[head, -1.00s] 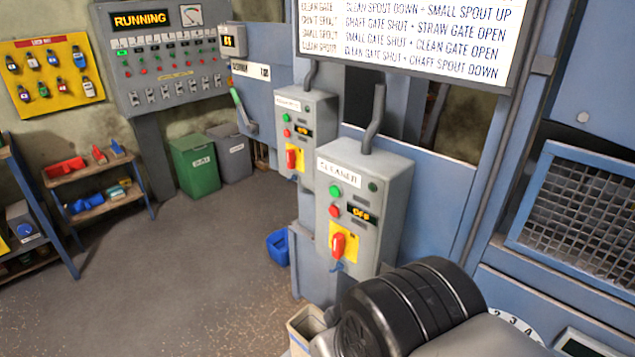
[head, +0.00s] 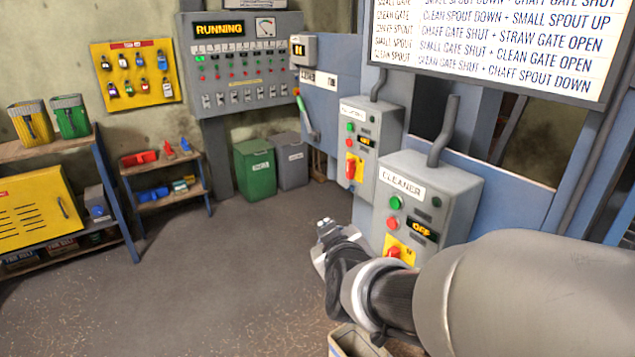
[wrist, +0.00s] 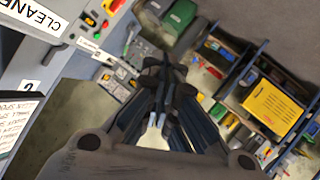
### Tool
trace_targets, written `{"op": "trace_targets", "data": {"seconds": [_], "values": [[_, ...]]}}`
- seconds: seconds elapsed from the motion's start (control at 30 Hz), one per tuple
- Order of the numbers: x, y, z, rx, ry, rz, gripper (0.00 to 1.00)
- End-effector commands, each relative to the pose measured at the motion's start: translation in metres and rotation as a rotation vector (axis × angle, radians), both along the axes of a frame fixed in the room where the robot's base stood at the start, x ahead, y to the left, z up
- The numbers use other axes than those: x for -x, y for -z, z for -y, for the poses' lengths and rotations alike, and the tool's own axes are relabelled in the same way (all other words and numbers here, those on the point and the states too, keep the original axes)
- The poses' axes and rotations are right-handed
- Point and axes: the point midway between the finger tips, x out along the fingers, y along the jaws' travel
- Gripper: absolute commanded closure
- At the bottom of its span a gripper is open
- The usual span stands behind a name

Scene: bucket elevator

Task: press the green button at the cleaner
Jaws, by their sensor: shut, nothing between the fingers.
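The cleaner control box (head: 450,192) is grey, with a "CLEANER" label, and stands right of centre in the head view. Its round green button (head: 396,203) is at the upper left of its face, above a red button and beside a display reading OFF. A red switch on a yellow plate sits lower, partly hidden by my arm. My gripper (head: 326,228) is shut and empty, in front and to the left of the box, apart from it. In the wrist view my gripper (wrist: 157,122) points away from the box, whose "CLEANER" label (wrist: 38,14) shows at the upper left.
A second, similar box (head: 368,125) with its own green button stands just behind to the left. A beige bin (head: 352,343) is on the floor below my arm. A large sign (head: 490,35) hangs above. Shelves (head: 100,200) stand at the left; the floor between is clear.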

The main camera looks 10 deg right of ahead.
Motion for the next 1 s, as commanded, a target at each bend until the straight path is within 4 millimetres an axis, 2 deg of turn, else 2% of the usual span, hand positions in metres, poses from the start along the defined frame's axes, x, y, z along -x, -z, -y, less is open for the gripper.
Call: {"op": "trace_targets", "data": {"seconds": [0.03, 0.1, 0.23, 0.47, 0.83, 1.0], "values": [[-0.013, 0.009, 0.008, 0.062, 0.024, 0.035, 1.0], [-0.027, 0.01, 0.021, 0.152, 0.063, 0.094, 1.0], [-0.039, 0.012, 0.041, 0.298, 0.131, 0.165, 1.0], [-0.044, 0.01, 0.056, 0.418, 0.188, 0.212, 1.0], [-0.044, 0.009, 0.058, 0.422, 0.191, 0.214, 1.0], [-0.049, 0.009, 0.07, 0.421, 0.193, 0.216, 1.0]]}}
